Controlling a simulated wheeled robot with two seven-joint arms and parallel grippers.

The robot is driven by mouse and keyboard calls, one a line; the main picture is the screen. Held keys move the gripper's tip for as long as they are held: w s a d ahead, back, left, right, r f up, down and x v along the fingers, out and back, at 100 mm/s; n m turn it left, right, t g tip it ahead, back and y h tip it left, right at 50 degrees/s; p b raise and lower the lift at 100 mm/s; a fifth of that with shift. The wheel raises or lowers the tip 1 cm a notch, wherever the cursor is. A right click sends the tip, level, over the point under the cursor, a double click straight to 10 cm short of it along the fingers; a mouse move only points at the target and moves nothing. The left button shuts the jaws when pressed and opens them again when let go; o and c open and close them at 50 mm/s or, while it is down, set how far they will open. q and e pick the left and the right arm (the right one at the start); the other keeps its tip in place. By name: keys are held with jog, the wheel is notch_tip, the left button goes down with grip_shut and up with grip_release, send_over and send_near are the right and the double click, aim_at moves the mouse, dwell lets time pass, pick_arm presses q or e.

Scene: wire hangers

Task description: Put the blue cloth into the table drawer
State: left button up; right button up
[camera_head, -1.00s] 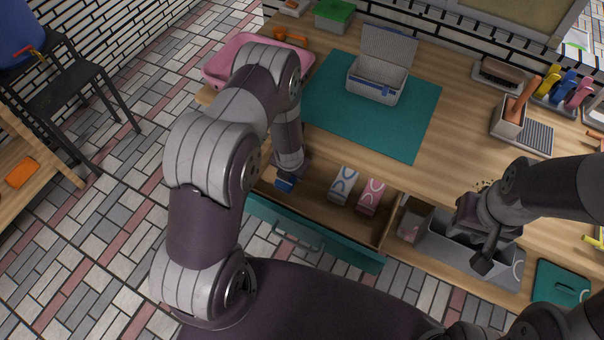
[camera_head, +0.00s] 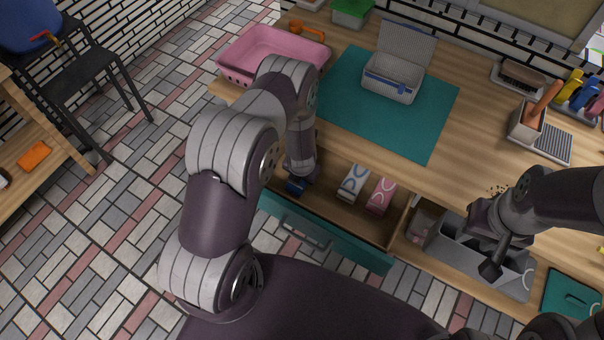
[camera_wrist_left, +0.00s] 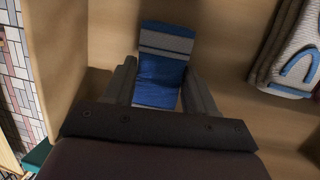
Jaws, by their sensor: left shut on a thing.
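The blue cloth (camera_wrist_left: 160,75), with a grey band, shows in the left wrist view between the two fingers of my left gripper (camera_wrist_left: 160,92), which is shut on it. In the head view the cloth (camera_head: 297,186) is a small blue patch below my left wrist, inside the open table drawer, whose teal front (camera_head: 325,238) faces me. I cannot tell whether the cloth touches the drawer floor. My right gripper (camera_head: 490,262) hangs over a grey bin at the right; its fingers are too unclear to judge.
Two folded cloths, one grey-blue (camera_head: 354,182) and one pink (camera_head: 381,195), lie in the drawer right of my left gripper. On the table are a teal mat (camera_head: 385,125), an open grey box (camera_head: 393,78) and a pink tub (camera_head: 270,52).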

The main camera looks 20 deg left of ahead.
pick_arm(q)
jog(key=o, duration=1.1)
jog(key=shift+c, duration=0.2)
jog(key=shift+r, duration=0.1)
